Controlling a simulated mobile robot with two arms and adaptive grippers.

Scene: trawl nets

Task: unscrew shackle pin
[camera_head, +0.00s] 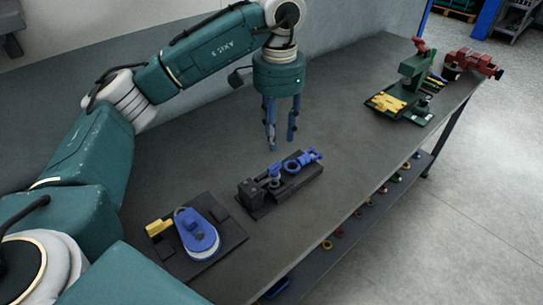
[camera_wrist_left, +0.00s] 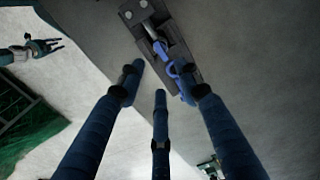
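A blue shackle (camera_head: 303,160) lies in a black fixture (camera_head: 252,206) on the grey workbench. Its pin (camera_head: 274,172) has a blue part standing up near the fixture's block end. In the left wrist view the blue shackle (camera_wrist_left: 174,70) shows just beyond the fingertips, partly covered by one finger. My left gripper (camera_head: 281,138) points down above the fixture, its three fingers spread and empty, apart from the shackle. My right gripper (camera_wrist_left: 38,48) shows small at the upper left of the left wrist view, fingers spread, with nothing visible in them.
A black plate (camera_head: 226,246) with a blue block (camera_head: 198,234) and a yellow piece (camera_head: 158,227) lies nearer on the bench. A green stand (camera_head: 413,68) and a red vice (camera_head: 474,62) are at the far end. Bare bench lies between. A lower shelf (camera_head: 340,243) holds small rings.

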